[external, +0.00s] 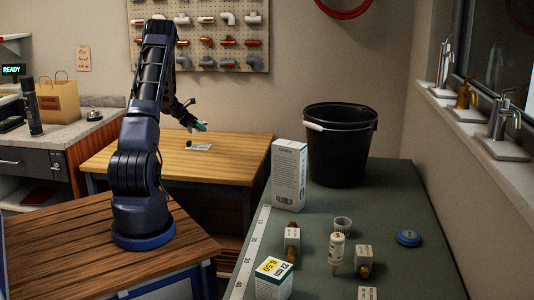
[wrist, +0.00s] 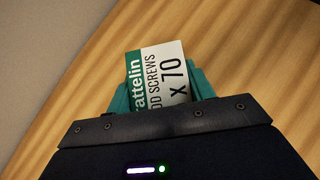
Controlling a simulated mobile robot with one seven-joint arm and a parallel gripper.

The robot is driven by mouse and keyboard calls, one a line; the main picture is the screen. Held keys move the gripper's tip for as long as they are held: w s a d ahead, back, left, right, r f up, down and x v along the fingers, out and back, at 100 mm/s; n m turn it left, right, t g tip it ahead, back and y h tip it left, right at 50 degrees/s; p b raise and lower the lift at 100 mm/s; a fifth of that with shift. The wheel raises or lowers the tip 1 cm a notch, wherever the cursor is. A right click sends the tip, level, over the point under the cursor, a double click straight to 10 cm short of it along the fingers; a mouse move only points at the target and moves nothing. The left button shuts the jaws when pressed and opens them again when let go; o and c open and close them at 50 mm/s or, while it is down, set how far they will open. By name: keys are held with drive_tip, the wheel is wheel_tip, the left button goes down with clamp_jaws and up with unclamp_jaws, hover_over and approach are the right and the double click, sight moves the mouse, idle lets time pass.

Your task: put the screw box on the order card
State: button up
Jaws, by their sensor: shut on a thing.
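The screw box (wrist: 158,75) is white and green with printed lettering, "SCREWS" and "x 70". It sits between the teal fingers of my gripper (wrist: 161,92) in the wrist view, and the gripper is shut on it. In the external view my gripper (external: 200,126) is small, above the far part of the wooden table. The box cannot be made out clearly there. A pale flat card (external: 202,147), which looks like the order card, lies on this table below and near my gripper, with a small dark thing at its left end. The card does not show in the wrist view.
The wooden table (external: 236,161) is otherwise mostly bare. To its right, a green-topped counter (external: 395,200) holds a black bucket (external: 341,150), a tall white carton (external: 289,175) and several small items. A pegboard (external: 200,30) of pipe fittings hangs behind.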

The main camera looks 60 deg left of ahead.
sight(189, 127)
drive_tip(key=shift+f, duration=2.1)
drive_tip(key=shift+f, duration=0.6)
drive_tip(key=o, duration=1.4)
drive_tip(key=shift+r, duration=0.35)
drive_tip(key=v, duration=1.2)
drive_tip(key=shift+r, duration=0.2)
